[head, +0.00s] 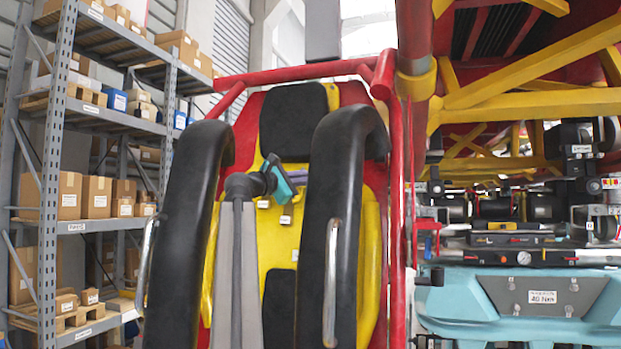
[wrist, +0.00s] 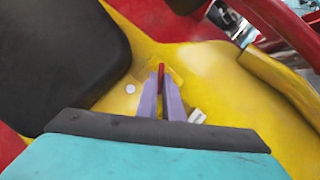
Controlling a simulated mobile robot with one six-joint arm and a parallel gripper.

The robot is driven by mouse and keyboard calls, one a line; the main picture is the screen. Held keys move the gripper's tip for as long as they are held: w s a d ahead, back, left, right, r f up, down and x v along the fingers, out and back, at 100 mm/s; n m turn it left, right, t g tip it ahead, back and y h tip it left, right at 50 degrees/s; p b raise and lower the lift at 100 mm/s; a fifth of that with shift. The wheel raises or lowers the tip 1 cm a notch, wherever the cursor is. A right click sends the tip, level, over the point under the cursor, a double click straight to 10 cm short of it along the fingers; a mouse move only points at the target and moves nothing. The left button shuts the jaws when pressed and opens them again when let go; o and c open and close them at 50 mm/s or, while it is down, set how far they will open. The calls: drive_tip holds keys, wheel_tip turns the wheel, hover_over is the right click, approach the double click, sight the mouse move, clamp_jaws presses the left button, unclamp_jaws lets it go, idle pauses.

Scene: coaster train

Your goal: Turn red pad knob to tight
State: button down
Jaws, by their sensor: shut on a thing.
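The red pad knob (wrist: 161,69) shows in the wrist view as a thin red piece standing up between my finger tips, against the yellow seat shell (wrist: 205,70). My gripper (wrist: 161,86) has two purple fingers closed around it, one on each side. Which way the knob is turned cannot be told. In the head view my teal gripper (head: 278,178) is at the seat's yellow back, below the black head pad (head: 292,121). The knob cannot be made out in that view. Small white labels (head: 285,219) sit on the yellow shell below the gripper.
Two thick black restraint bars (head: 338,230) with metal handles flank my arm closely. A red frame post (head: 397,200) stands right of the seat. Shelving with boxes (head: 68,195) is at the left. A teal machine (head: 520,305) is at the right. A black pad (wrist: 65,50) is beside my fingers.

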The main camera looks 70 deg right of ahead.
drive_tip(key=m+y+p, duration=0.1)
drive_tip(key=p, duration=0.1)
drive_tip(key=m+y+p, duration=0.1)
drive_tip(key=m+p, duration=0.1)
drive_tip(key=p, duration=0.1)
drive_tip(key=m+y+p, duration=0.1)
drive_tip(key=m+p, duration=0.1)
drive_tip(key=p, duration=0.1)
drive_tip(key=shift+w+r, duration=0.15)
drive_tip(key=shift+r, duration=0.2)
drive_tip(key=shift+f+m+y+p, duration=0.2)
drive_tip(key=shift+m+y+p, duration=0.2)
drive_tip(key=shift+m+p, duration=0.1)
drive_tip(key=c, duration=1.9)
unclamp_jaws()
drive_tip(key=shift+c, duration=0.2)
drive_tip(key=shift+o, duration=0.2)
drive_tip(key=shift+r+g, duration=0.1)
drive_tip(key=shift+g, duration=0.2)
drive_tip(key=shift+a, duration=0.1)
drive_tip(key=b+v, duration=0.4)
drive_tip(key=v, duration=0.9)
drive_tip(key=shift+w+a, duration=0.15)
drive_tip(key=shift+a, duration=0.15)
